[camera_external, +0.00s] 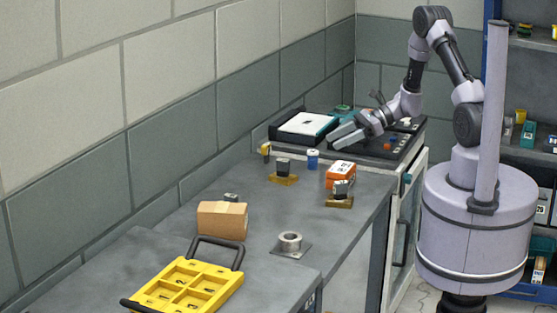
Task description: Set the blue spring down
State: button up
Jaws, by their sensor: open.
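My gripper (342,135) is open, at the end of my arm reaching in from the right. It is over the dark tray area at the back of the bench, with its fingers pointing left. I see nothing between the fingers. A small blue upright cylinder (313,160) stands on the grey bench (265,205), below and left of the fingers and apart from them. It may be the blue spring, but it is too small to tell. Small red and blue items (387,142) sit on the dark tray (395,150) behind the gripper.
An orange box (340,174) and dark blocks on wooden bases (283,179) stand near the blue cylinder. A cardboard box (222,220), a metal ring on a plate (290,243) and a yellow compartment tray (190,288) are nearer the front. The bench between them is clear.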

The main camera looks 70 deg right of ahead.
jog(key=s+a+r+n+g+y, duration=0.1)
jog(key=s+a+r+n+g, duration=0.35)
jog(key=a+r+n, duration=0.55)
jog(key=s+a+r+n+h, duration=0.3)
jog(key=s+a+r+n, duration=0.1)
jog(key=s+n, duration=0.3)
jog(key=s+a+r+n+h, duration=0.4)
jog(key=s+a+r+n, duration=0.1)
jog(key=s, duration=0.5)
jog(key=shift+s+r+n, duration=0.2)
jog(key=shift+n, duration=0.7)
